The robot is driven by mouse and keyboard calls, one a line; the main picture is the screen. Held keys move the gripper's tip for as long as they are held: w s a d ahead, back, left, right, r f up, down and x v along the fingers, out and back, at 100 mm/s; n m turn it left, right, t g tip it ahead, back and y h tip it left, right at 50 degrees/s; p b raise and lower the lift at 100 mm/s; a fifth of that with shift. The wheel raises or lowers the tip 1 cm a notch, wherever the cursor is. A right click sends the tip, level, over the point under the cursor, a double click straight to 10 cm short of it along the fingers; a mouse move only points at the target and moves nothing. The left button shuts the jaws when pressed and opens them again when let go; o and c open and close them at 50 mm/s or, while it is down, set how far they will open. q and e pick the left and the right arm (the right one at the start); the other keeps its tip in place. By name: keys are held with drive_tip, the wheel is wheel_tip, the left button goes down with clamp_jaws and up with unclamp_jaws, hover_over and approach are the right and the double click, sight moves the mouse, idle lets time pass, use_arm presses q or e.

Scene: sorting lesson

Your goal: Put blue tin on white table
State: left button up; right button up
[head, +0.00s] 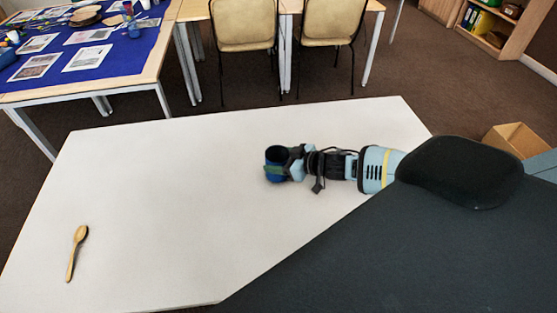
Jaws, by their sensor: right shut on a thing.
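The blue tin (275,155) has a dark open top and a greenish patch on its side. It is upright at the middle right of the white table (170,210). My right gripper (285,166) comes in from the right and is shut on the tin. The tin appears at or just above the tabletop; I cannot tell whether its base touches. My left gripper is not in the head view.
A wooden spoon (76,250) lies at the table's left. The tabletop between spoon and tin is clear. Behind stand a table with a blue cloth (120,57) and two chairs (243,25). A cardboard box (515,140) is at the right.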

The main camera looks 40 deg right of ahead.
drive_tip(key=shift+f, duration=0.15)
drive_tip(key=shift+f, duration=0.15)
drive_tip(key=o, duration=1)
drive_tip(key=shift+r, duration=0.2)
drive_tip(key=shift+s+d+r, duration=0.1)
drive_tip(key=shift+s, duration=0.1)
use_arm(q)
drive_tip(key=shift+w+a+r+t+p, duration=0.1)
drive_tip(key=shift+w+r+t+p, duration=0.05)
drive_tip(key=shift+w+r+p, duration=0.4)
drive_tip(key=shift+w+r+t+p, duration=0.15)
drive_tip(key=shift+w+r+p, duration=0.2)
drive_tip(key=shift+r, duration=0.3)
use_arm(e)
drive_tip(key=v, duration=1.1)
drive_tip(key=shift+s+d, duration=0.15)
drive_tip(key=shift+s, duration=0.15)
